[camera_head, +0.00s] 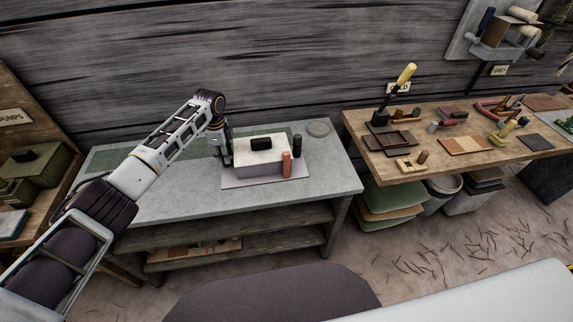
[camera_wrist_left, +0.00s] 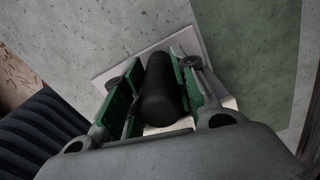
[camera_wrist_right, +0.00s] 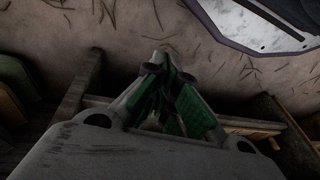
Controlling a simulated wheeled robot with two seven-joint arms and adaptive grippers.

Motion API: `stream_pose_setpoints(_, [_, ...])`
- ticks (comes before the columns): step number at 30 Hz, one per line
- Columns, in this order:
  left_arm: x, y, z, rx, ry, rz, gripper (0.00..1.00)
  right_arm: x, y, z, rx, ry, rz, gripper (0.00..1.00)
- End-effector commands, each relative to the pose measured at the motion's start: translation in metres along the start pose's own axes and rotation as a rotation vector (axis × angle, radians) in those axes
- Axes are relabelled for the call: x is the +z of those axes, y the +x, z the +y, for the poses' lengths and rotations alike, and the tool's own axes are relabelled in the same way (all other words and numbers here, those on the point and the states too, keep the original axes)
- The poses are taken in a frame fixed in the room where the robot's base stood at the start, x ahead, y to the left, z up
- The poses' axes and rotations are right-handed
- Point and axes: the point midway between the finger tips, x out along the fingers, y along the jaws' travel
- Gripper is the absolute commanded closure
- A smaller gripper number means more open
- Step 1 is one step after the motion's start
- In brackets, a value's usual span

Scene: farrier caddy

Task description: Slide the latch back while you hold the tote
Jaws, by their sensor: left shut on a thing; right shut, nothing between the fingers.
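The tote (camera_head: 262,165) is a pale grey box on a light mat (camera_head: 239,181) on the grey bench. A black block (camera_head: 261,143) lies on its top. A reddish-brown upright piece (camera_head: 286,164) stands at its front right corner, and a dark upright piece (camera_head: 297,161) is at its right end. I cannot tell which part is the latch. My left gripper (camera_head: 226,157) is at the tote's left end. In the left wrist view it is shut on a black rounded handle (camera_wrist_left: 160,88). My right gripper (camera_wrist_right: 164,72) is shut and empty, seen only in the right wrist view, above the floor.
A wooden table (camera_head: 480,159) with several tools stands to the right. Green boxes (camera_head: 38,165) stand at the far left.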

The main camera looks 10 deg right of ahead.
Motion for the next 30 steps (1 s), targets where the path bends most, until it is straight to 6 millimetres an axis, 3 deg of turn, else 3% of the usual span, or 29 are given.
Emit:
stream_pose_setpoints(3, [0.000, 0.002, 0.001, 0.004, 0.000, 0.000, 1.00, -0.032, -0.009, -0.018, -0.032, 0.018, 0.014, 1.00])
stream_pose_setpoints(15, [0.000, 0.002, 0.001, 0.004, 0.000, 0.000, 1.00, -0.116, -0.050, -0.093, -0.157, 0.064, 0.021, 1.00])
stream_pose_setpoints(24, [-0.001, 0.003, 0.002, 0.005, 0.001, 0.000, 1.00, -0.162, -0.094, -0.157, -0.263, 0.076, -0.003, 1.00])
stream_pose_setpoints(30, [-0.001, 0.003, 0.002, 0.005, 0.000, 0.000, 1.00, -0.181, -0.129, -0.200, -0.333, 0.069, -0.038, 1.00])
